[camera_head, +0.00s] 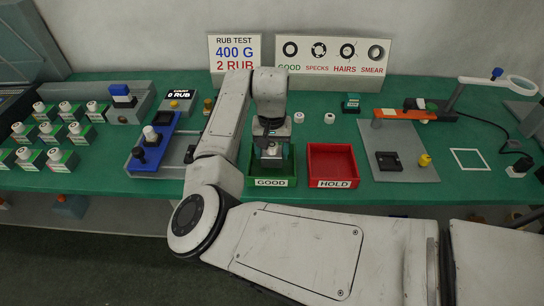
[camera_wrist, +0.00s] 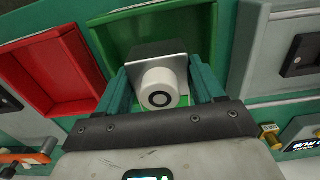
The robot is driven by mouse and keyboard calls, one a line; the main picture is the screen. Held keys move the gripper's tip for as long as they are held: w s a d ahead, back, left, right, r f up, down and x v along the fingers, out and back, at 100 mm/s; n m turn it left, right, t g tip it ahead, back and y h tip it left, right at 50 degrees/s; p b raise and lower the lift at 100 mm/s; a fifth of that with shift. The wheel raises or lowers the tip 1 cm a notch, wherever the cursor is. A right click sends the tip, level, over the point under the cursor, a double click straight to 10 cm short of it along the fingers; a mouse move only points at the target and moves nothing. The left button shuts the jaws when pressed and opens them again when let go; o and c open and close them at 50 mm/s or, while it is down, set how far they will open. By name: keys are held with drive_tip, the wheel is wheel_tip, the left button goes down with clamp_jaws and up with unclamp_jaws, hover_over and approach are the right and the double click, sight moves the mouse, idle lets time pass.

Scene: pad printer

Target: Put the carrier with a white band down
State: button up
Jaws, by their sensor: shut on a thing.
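My gripper (camera_head: 272,152) points down over the green GOOD tray (camera_head: 257,183). In the wrist view my gripper (camera_wrist: 161,75) has its two teal fingers shut on a carrier (camera_wrist: 152,53). The carrier shows a grey face and a white round cap (camera_wrist: 158,88) printed with a black ring. Some green shows beneath the cap. The white band cannot be made out. The carrier lies within the outline of the GOOD tray (camera_wrist: 112,55) in the wrist view. I cannot tell whether it touches the tray floor.
The empty red HOLD tray (camera_head: 333,181) stands close on the right. Several green carriers with white caps (camera_head: 66,107) stand at the far left. A blue fixture (camera_head: 155,140) is left of my arm. A grey plate with an orange bar (camera_head: 398,113) is to the right.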

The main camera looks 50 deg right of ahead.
sight(272, 158)
drive_tip(key=shift+f, duration=1.45)
drive_tip(key=shift+f, duration=0.1)
drive_tip(key=o, duration=1.1)
wheel_tip(272, 158, up, 12)
drive_tip(key=shift+r, duration=0.1)
drive_tip(key=shift+d, duration=0.1)
